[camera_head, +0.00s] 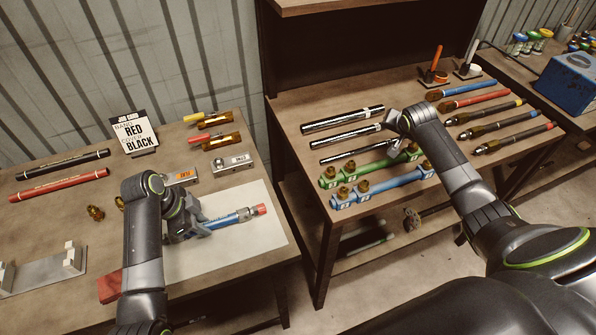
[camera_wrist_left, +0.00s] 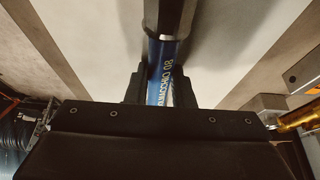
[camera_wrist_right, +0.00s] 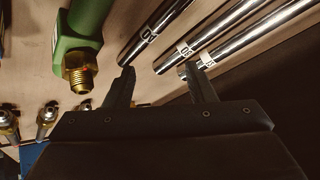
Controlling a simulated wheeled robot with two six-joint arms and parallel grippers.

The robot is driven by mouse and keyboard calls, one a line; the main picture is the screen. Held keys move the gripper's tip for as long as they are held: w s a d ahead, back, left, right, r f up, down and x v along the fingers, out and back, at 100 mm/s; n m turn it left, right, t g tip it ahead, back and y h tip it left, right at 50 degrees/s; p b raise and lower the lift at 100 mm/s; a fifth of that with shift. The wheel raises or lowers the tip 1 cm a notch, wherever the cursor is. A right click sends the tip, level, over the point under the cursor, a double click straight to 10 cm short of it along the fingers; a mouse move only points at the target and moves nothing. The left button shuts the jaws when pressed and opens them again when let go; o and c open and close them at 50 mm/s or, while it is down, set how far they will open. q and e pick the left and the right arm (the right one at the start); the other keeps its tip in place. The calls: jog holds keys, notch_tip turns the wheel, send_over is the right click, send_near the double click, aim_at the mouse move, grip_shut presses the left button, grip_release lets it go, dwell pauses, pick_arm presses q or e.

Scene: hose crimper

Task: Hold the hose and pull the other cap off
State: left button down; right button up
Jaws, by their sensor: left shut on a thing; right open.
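The blue hose (camera_head: 222,222) lies over a pale mat (camera_head: 262,237) on the left table. Its right end has a silver fitting (camera_head: 246,214) with a red cap (camera_head: 260,209) on it. My left gripper (camera_head: 190,228) is shut around the hose, left of the fitting. In the left wrist view the blue hose (camera_wrist_left: 165,72) sits between the fingers, with a metal fitting (camera_wrist_left: 170,18) beyond. My left arm hides the hose's other end. My right gripper (camera_wrist_right: 161,72) is open and empty over the right table; it also shows in the head view (camera_head: 389,138).
Chrome tubes (camera_head: 342,119) and green (camera_head: 370,167) and blue fitted hoses lie near my right gripper. A sign (camera_head: 134,132), black and red hoses (camera_head: 60,186), brass fittings and a red block (camera_head: 109,289) are on the left table. A floor gap separates the tables.

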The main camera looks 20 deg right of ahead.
jog(key=a+m+y, duration=0.1)
jog(key=a, duration=0.3)
jog(key=a+m+g+y, duration=0.1)
jog(key=a+m+y, duration=0.1)
jog(key=a, duration=0.2)
jog(key=w+a+m+y, duration=0.1)
jog(key=a, duration=0.4)
jog(key=shift+f+m+g+y, duration=0.1)
jog(key=shift+m+g+y, duration=0.2)
jog(key=a+y, duration=0.1)
jog(key=a, duration=0.1)
jog(key=a+m+g+y, duration=0.1)
jog(key=a, duration=0.2)
jog(key=s+a+r+m, duration=0.1)
jog(key=a, duration=0.2)
jog(key=shift+y, duration=0.4)
jog(key=s+a+r+m+g+y, duration=0.1)
jog(key=s+a+g+y, duration=0.2)
jog(key=a, duration=0.5)
jog(key=g+y, duration=0.2)
send_near(268, 210)
jog(key=shift+m, duration=0.4)
jog(key=a+f, duration=0.1)
jog(key=a, duration=0.1)
jog(key=a+f, duration=0.1)
jog(key=a, duration=0.1)
jog(key=a+f, duration=0.1)
jog(key=a, duration=0.2)
jog(key=shift+s+f, duration=0.2)
jog(key=shift+f, duration=0.15)
